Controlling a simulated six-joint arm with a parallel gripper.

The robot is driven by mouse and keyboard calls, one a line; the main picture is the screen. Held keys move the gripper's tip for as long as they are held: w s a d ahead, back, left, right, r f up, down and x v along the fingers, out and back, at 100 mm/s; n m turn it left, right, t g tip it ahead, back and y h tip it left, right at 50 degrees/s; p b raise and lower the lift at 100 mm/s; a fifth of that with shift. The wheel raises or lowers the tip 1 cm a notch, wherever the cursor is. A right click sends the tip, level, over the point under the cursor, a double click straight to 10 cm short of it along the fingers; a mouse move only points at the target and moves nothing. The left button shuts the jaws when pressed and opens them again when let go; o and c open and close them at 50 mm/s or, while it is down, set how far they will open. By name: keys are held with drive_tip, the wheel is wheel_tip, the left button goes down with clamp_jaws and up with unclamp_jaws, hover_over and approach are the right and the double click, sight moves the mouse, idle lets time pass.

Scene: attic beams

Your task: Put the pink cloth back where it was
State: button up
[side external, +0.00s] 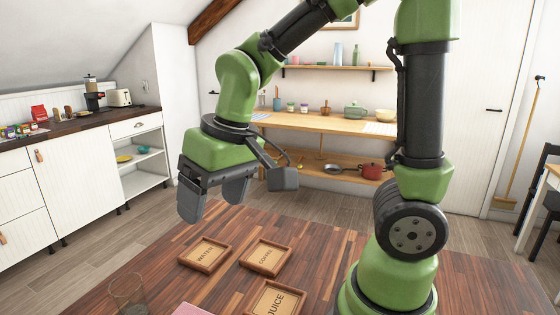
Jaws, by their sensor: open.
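A flat pink piece (193,310), likely the pink cloth, shows only as a small corner at the bottom edge of the side view. It lies on the wooden table, left of the juice tray; the rest is cut off by the frame. My gripper (214,205) is open and empty, with its fingers pointing down. It hangs above the far left part of the table, well up from the pink piece and not touching anything.
The wooden table (330,240) bears three small framed trays: one with a hard-to-read label (205,265), one marked coffee (265,266) and one marked juice (276,308). A clear glass (128,292) stands at the near left. Table right of the coffee tray is bare.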

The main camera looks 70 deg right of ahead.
drive_tip(key=s+d+r+m+t, duration=0.1)
drive_tip(key=s+r+t, duration=0.3)
drive_tip(key=s, duration=0.5)
wheel_tip(320, 180, up, 2)
drive_tip(key=shift+s+d+r+m+y, duration=0.2)
drive_tip(key=shift+s+m+y, duration=0.1)
drive_tip(key=shift+m+y, duration=0.1)
